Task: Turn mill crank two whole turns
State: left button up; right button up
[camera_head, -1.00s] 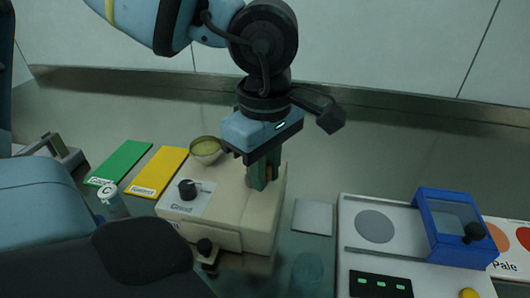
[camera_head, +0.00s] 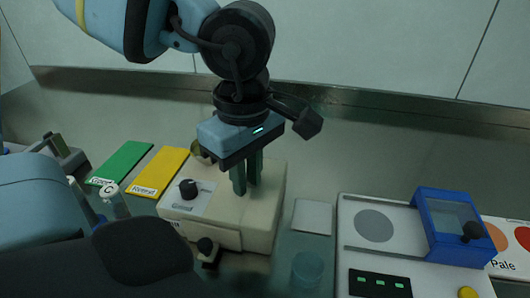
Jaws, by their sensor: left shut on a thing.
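The mill (camera_head: 261,220) is a cream box with a dark dial (camera_head: 188,189) on a labelled plate at its left. My left gripper (camera_head: 246,178) points down over the mill's top. Its fingers are shut at the crank, whose handle is hidden between them and under the gripper body. The crank arm cannot be made out. A small dark knob (camera_head: 206,246) shows low at the mill's front. My right gripper is not in view.
Green (camera_head: 121,162) and yellow (camera_head: 160,172) cards lie left of the mill, with a vial marked C (camera_head: 116,206) nearby. A bowl behind is mostly hidden. Right are a white pad (camera_head: 312,217), a clear cup (camera_head: 307,270) and a sieve machine with a blue frame (camera_head: 459,251).

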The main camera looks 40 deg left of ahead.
pick_arm(q)
jog(key=shift+a+r, duration=0.1)
jog(key=shift+a, duration=0.25)
grip_shut()
jog(key=shift+w+a, duration=0.2)
jog(key=shift+a, duration=1.75)
jog(key=shift+w+a+b, duration=0.25)
jog(key=shift+w, duration=0.75)
jog(key=shift+w+a+b, duration=0.2)
jog(key=shift+w+a, duration=0.05)
jog(key=shift+w, duration=0.75)
jog(key=shift+w+d, duration=0.1)
jog(key=shift+d, duration=0.05)
